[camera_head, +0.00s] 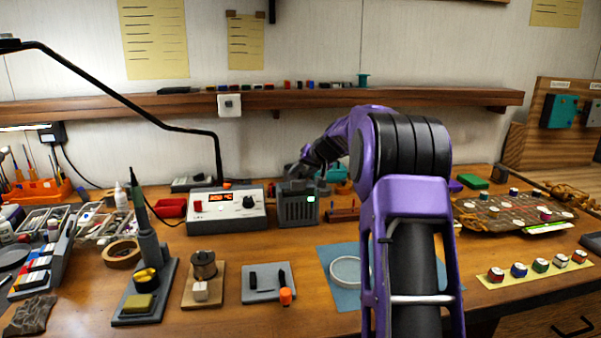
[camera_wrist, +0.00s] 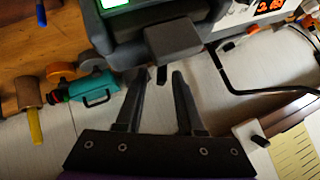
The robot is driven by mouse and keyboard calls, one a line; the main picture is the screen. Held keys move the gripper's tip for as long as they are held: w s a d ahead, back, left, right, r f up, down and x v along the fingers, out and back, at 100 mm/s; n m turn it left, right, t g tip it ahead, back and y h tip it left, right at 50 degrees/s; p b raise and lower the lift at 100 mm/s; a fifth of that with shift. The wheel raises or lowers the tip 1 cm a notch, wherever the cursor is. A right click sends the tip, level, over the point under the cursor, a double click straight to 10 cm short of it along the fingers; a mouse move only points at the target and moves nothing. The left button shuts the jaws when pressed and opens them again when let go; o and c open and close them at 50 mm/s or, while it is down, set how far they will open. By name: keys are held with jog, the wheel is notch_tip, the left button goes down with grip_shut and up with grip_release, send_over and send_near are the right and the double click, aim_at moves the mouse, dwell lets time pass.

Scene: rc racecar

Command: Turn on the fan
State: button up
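The fan appears to be the dark grey box (camera_head: 296,212) with a slatted front in the middle of the bench. A small green patch glows on its front. In the wrist view the fan (camera_wrist: 125,45) is at the top, with the green glow at the edge and a grey block (camera_wrist: 172,40) sticking out towards my gripper. My gripper (camera_wrist: 159,72) is open with a narrow gap and holds nothing visible. In the head view my gripper (camera_head: 297,172) is at the fan's top rear, partly hidden.
A soldering station (camera_head: 226,209) with an orange display stands left of the fan. A black lamp arm (camera_head: 120,95) arches over the left side. The shelf (camera_head: 430,98) runs along the wall behind. A teal tool (camera_wrist: 92,90) lies near my fingers in the wrist view.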

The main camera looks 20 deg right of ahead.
jog(key=shift+r, duration=0.1)
jog(key=v, duration=1.7)
jog(key=shift+s, duration=0.15)
